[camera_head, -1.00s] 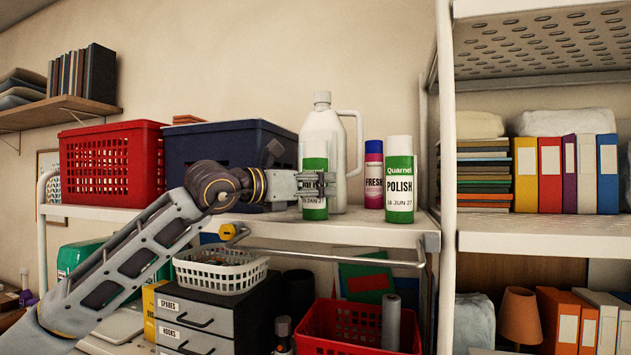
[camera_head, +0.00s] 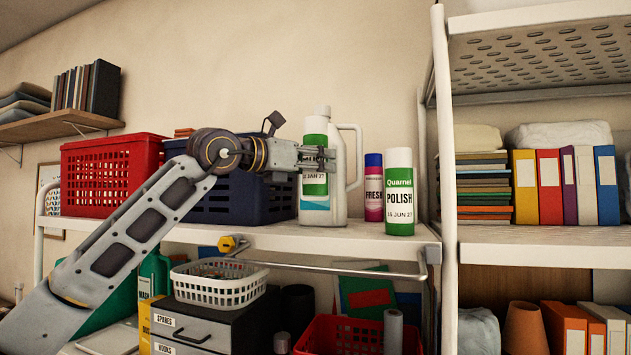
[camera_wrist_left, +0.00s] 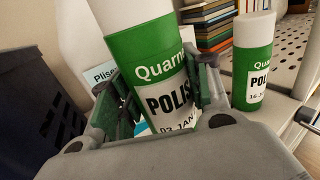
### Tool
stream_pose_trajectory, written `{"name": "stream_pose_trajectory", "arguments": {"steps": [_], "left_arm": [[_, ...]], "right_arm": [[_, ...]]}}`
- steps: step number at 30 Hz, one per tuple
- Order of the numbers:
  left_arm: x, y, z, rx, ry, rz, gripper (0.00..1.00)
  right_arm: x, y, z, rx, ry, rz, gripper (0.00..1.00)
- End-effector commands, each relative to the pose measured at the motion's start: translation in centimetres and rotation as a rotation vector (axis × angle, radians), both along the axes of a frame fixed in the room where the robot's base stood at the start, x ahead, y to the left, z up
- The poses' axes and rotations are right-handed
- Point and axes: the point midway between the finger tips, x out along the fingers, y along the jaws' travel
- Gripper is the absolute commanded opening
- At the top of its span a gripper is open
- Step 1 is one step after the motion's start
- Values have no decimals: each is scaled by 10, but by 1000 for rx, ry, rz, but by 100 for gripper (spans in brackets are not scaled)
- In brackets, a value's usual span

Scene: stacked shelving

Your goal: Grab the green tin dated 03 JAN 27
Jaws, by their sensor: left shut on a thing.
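The green and white Quarnel POLISH tin (camera_head: 315,189) is held in my left gripper (camera_head: 322,158), raised off the shelf in front of a white jug. In the left wrist view the tin (camera_wrist_left: 147,62) stands slightly tilted between both fingers, its label showing 03 JAN; the year is cut off. A second green Quarnel POLISH tin (camera_head: 399,190), dated 16 JUN 27, stands upright on the shelf to the right. It also shows in the left wrist view (camera_wrist_left: 252,62), apart from the gripper. My right gripper is not in view.
The white jug (camera_head: 325,212) stands behind the held tin. A pink and blue FRESH can (camera_head: 373,190) stands beside the second tin. A red crate (camera_head: 108,172) and navy crate (camera_head: 225,205) fill the left. The shelf (camera_head: 340,240) is bare in front. A white post (camera_head: 445,180) rises right.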

Motion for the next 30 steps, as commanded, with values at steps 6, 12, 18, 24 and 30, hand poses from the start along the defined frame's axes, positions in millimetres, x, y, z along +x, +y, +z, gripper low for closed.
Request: {"name": "stream_pose_trajectory", "arguments": {"steps": [6, 12, 18, 24, 30], "left_arm": [[0, 0, 19, 0, -3, 1, 15], [0, 0, 24, -1, -1, 1, 15], [0, 0, 25, -1, -1, 1, 15], [0, 0, 25, 0, -1, 1, 15], [0, 0, 25, 0, -1, 1, 15]], "right_arm": [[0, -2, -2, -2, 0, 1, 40], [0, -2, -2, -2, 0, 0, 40], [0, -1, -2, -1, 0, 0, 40], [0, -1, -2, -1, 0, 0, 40], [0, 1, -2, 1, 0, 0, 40]]}}
